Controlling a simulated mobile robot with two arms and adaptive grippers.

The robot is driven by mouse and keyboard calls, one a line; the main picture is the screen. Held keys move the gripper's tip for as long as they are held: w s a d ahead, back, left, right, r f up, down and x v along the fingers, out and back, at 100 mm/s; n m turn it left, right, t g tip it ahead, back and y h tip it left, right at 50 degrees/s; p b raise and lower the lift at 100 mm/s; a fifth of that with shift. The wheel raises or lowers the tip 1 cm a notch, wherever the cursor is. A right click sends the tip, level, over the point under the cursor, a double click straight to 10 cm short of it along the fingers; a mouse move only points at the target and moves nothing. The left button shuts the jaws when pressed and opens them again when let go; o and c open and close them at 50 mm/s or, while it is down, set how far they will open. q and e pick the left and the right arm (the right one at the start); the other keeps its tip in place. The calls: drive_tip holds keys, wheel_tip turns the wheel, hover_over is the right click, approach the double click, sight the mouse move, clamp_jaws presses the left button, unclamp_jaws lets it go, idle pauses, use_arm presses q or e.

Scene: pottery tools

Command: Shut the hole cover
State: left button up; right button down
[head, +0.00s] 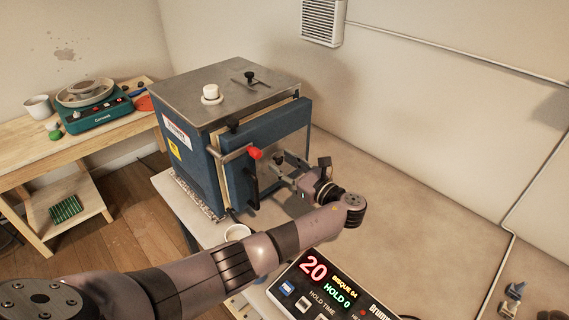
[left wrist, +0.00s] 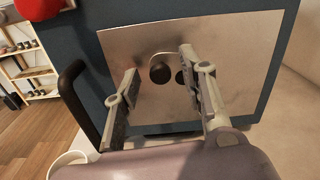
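The blue kiln (head: 190,160) has a metal plate (left wrist: 225,45) on its door. I cannot tell whether a finger touches the plate. In the head view my left gripper (head: 283,168) is at the door front and hides the disc. My right gripper is not in view.
A red-tipped door handle (head: 255,153) and a black pull handle (head: 251,187) stick out left of my gripper. A white cup (head: 237,233) and a lit controller (head: 325,285) are near my arm. The tabletop at right (head: 420,215) is clear.

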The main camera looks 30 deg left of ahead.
use_arm(q)
clamp_jaws()
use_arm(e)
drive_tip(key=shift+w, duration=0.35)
